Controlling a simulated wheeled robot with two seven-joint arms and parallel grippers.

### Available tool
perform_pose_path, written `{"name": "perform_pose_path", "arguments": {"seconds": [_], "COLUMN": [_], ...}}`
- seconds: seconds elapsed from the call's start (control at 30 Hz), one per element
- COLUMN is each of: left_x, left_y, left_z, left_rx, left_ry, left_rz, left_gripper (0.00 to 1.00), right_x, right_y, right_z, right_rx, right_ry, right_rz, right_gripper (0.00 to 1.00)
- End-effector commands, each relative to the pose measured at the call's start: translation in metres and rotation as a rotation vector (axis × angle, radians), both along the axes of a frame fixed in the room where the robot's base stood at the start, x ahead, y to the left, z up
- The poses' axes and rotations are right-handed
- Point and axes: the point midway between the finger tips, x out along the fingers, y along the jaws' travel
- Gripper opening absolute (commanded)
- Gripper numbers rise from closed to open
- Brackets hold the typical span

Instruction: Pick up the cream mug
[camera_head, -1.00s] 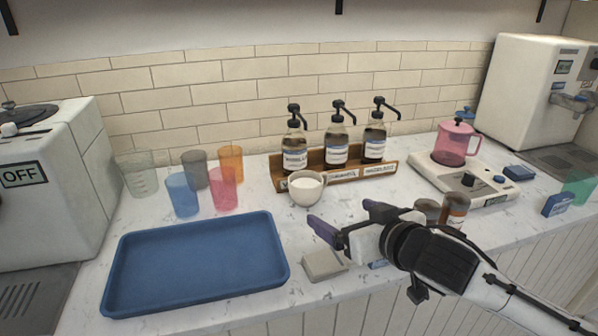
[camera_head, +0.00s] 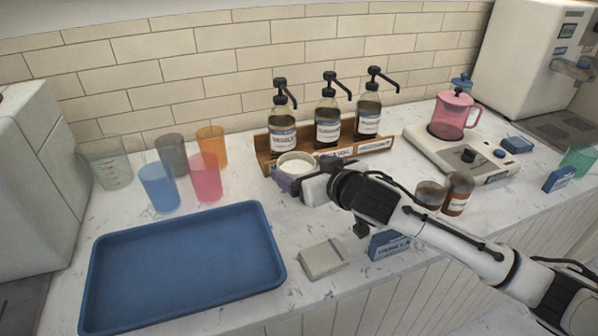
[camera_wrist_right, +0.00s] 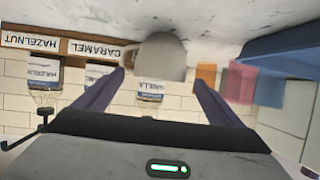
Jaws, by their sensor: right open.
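The cream mug (camera_head: 297,163) stands upright on the marble counter, just in front of the wooden syrup rack. My right gripper (camera_head: 290,180) is at the mug's near side and hides its lower part in the head view. In the right wrist view, which is upside down, the mug (camera_wrist_right: 160,58) lies ahead between the two open fingertips (camera_wrist_right: 159,80). The fingers are apart and hold nothing; I cannot tell if either touches the mug. My left gripper is not in view.
The syrup rack (camera_head: 377,147) with three pump bottles stands close behind the mug. Several coloured cups, including a pink one (camera_head: 206,178), are to the left. A blue tray (camera_head: 185,309), a small grey box (camera_head: 323,259) and brown jars (camera_head: 458,193) are nearby.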

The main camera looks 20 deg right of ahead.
Motion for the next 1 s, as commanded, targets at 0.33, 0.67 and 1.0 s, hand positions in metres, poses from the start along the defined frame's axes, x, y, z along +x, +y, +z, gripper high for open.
{"name": "perform_pose_path", "arguments": {"seconds": [0.33, 0.67, 1.0], "left_x": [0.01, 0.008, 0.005], "left_y": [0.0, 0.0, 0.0], "left_z": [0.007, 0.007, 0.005], "left_rx": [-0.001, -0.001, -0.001], "left_ry": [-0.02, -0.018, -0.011], "left_rz": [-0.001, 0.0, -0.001], "left_gripper": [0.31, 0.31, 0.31], "right_x": [0.018, 0.018, 0.018], "right_y": [0.003, 0.003, 0.003], "right_z": [-0.008, -0.008, -0.004], "right_rx": [0.0, 0.0, 0.002], "right_ry": [-0.001, -0.001, -0.004], "right_rz": [0.0, 0.0, 0.001], "right_gripper": [0.9, 0.51, 0.31]}}
